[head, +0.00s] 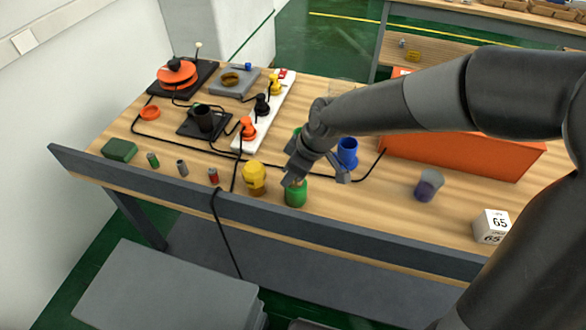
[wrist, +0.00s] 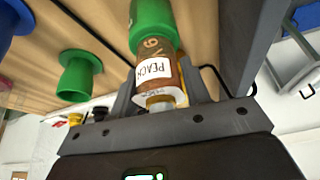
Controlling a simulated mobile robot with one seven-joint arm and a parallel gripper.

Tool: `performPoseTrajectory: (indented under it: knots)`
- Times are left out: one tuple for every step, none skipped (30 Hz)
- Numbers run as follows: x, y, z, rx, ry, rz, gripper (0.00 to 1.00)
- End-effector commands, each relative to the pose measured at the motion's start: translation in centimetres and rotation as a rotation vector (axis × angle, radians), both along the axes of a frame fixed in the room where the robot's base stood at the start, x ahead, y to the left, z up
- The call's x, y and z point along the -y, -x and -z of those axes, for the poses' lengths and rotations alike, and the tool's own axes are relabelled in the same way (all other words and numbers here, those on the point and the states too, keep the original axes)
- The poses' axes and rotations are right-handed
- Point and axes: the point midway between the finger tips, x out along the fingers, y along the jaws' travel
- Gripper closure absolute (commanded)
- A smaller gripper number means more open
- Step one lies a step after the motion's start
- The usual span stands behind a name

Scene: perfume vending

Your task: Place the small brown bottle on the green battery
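The small brown bottle (wrist: 165,65), with a white PEACH label, is between the two fingers of my gripper (wrist: 160,85). The fingers sit close against both its sides. A large green cylinder (head: 296,194) stands near the table's front edge, right under my gripper (head: 296,178). In the wrist view this green cylinder (wrist: 152,20) lines up with the far end of the bottle. I cannot tell whether they touch. A much smaller green battery-like cylinder (head: 153,160) stands at the left. In the head view the gripper mostly hides the bottle.
A yellow object (head: 254,178) stands just left of the green cylinder. A blue cup (head: 347,152) is behind my gripper, and a purple-filled cup (head: 429,184) is right. Small grey (head: 182,168) and red (head: 213,175) cylinders stand left. A raised grey edge (head: 330,220) runs along the front.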

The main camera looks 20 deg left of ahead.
Motion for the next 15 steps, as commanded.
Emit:
performPoseTrajectory:
  knots:
    - [-0.01,0.0,-0.01,0.0,0.0,0.0,0.53]
    - [-0.01,0.0,-0.01,0.0,0.0,0.0,0.51]
    - [0.0,0.0,-0.02,0.0,0.0,0.0,0.47]
    - [0.0,0.0,-0.02,0.0,0.0,0.0,0.45]
    - [0.0,0.0,-0.02,0.0,0.0,0.0,0.42]
    - [0.0,0.01,-0.02,0.0,0.0,0.0,0.41]
    - [0.0,0.01,-0.02,0.0,0.0,0.0,0.41]
    - [0.0,0.01,-0.02,0.0,0.0,0.0,0.41]
    - [0.0,0.01,-0.02,0.0,0.0,0.0,0.41]
    - [0.0,0.01,-0.02,0.0,0.0,0.0,0.41]
    - [0.0,0.01,-0.02,0.0,0.0,0.0,0.41]
    - [0.0,0.01,-0.04,0.0,0.0,0.0,0.41]
    - [0.0,0.01,-0.08,0.0,0.0,0.0,0.41]
    - [-0.01,0.0,-0.14,0.0,0.0,0.0,0.41]
    - [0.0,0.0,-0.29,0.0,0.0,0.0,0.41]
